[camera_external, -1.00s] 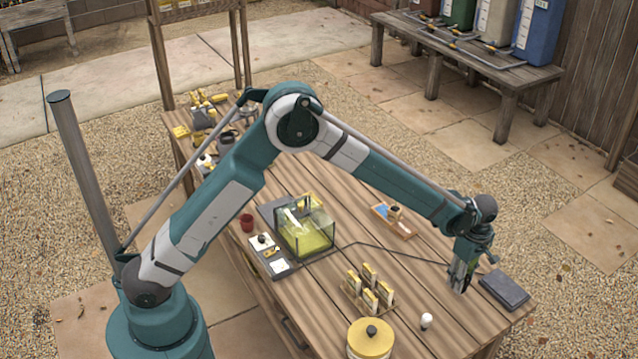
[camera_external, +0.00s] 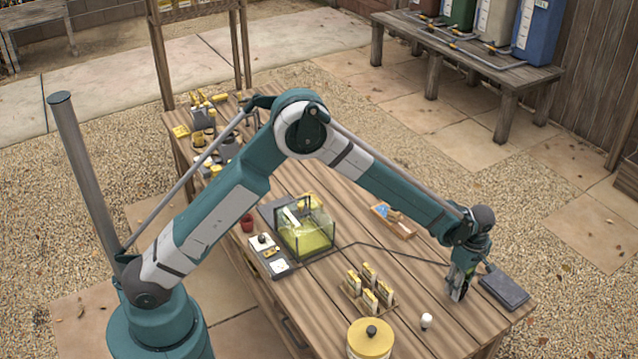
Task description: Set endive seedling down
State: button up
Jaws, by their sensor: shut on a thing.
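My gripper (camera_external: 459,287) points down over the right front part of the wooden table, left of a dark flat pad. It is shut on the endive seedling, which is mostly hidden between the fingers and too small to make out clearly. The fingertips are low, close to the tabletop; I cannot tell whether the seedling touches the wood.
The dark pad (camera_external: 504,288) lies right of my gripper. A small white cup (camera_external: 427,320) stands to its front left. A rack of yellow packets (camera_external: 354,287), a yellow-lidded jar (camera_external: 370,341) and a glass tank (camera_external: 305,229) stand farther left. A wooden tray (camera_external: 403,230) lies behind.

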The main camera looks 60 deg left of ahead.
jog(key=shift+f, duration=0.15)
jog(key=o, duration=0.7)
notch_tip(320, 180, up, 12)
jog(key=shift+r+p, duration=0.15)
jog(key=shift+p, duration=0.4)
dwell(0.4)
jog(key=shift+r, duration=0.1)
